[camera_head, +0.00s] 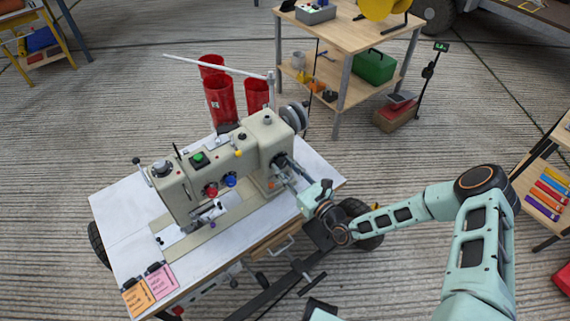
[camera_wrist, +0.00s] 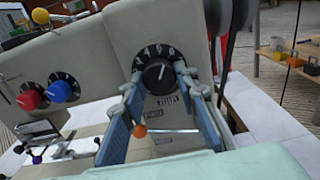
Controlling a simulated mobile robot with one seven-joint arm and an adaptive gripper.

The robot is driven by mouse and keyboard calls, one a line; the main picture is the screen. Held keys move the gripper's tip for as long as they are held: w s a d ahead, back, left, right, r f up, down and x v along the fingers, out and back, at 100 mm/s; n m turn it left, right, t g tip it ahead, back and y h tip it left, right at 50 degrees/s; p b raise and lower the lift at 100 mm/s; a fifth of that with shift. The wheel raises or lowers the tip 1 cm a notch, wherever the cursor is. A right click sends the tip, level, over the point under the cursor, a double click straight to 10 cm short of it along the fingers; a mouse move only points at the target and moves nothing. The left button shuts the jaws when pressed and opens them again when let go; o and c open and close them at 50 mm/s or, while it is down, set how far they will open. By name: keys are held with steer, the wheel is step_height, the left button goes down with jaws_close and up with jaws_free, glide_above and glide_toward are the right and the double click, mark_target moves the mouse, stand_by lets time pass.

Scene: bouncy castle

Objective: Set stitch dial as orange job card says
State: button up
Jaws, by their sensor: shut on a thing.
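The stitch dial (camera_wrist: 158,72) is a black knob with white numbers around its upper edge, on the end face of the cream sewing machine (camera_head: 182,193). My gripper (camera_wrist: 158,80) has one finger on each side of the knob and is shut on it. In the head view my gripper (camera_head: 290,174) reaches the machine's right end from the right and hides most of the dial. The exact number at the dial's mark is hard to read. The orange job card (camera_head: 138,297) lies at the table's front left corner; its writing is too small to read.
A pink card (camera_head: 161,280) lies beside the orange one. A red knob (camera_wrist: 29,100) and a blue knob (camera_wrist: 59,91) are on the machine's front. An orange-tipped lever (camera_wrist: 141,131) sits below the dial, between my fingers. Red cones (camera_head: 219,100) stand behind.

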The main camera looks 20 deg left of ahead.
steer(key=m+p, duration=0.1)
steer(key=m, duration=0.3)
steer(key=shift+m, duration=0.4)
steer(key=shift+s+m+p, duration=0.15)
steer(key=shift+m+p, duration=0.3)
steer(key=shift+m, duration=1.45)
steer(key=o, duration=1.2)
steer(key=shift+c, duration=0.2)
steer(key=shift+d, duration=0.1)
steer(key=v, duration=1.1)
steer(key=shift+s+d, duration=0.25)
steer(key=shift+d, duration=0.05)
